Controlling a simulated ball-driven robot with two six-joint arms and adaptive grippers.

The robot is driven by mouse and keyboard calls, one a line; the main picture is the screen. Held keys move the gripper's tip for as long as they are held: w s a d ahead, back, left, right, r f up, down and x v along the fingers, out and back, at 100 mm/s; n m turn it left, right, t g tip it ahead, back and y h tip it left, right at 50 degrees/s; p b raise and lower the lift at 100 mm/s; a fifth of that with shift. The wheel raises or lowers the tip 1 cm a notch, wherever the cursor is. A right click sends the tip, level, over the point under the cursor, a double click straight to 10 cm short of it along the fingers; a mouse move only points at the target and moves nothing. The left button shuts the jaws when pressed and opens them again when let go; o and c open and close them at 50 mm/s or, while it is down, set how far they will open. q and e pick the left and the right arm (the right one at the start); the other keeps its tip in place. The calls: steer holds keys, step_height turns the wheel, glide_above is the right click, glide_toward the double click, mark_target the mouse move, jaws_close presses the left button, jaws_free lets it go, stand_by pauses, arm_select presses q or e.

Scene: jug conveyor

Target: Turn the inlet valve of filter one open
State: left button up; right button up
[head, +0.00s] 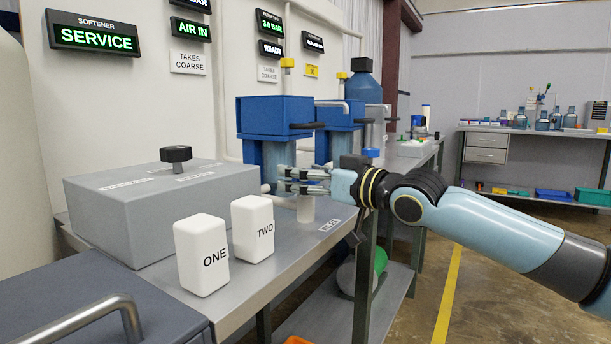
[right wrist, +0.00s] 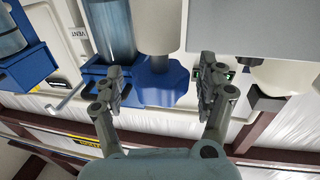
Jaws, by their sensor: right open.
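Filter one seems to be the near blue housing (head: 275,117) with a clear bowl, on the bench. A pale post (head: 306,209) stands in front of it; my right gripper (head: 289,181) hides its top in the head view. In the right wrist view, which is upside down, a blue lobed knob (right wrist: 164,86) caps a pale post (right wrist: 154,28). My right gripper's open fingers appear on either side of this knob. I cannot tell whether they reach around it or touch it. My left gripper is not in view.
White blocks ONE (head: 202,255) and TWO (head: 253,230) stand on the bench before a grey box (head: 155,205) with a black knob (head: 176,155). A second blue housing (head: 340,113) stands farther back. A black lever (head: 308,125) juts from the near housing.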

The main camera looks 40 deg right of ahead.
steer(key=shift+r, duration=0.25)
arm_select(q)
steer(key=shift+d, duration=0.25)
arm_select(e)
step_height(320, 180, up, 10)
steer(key=shift+f, duration=0.25)
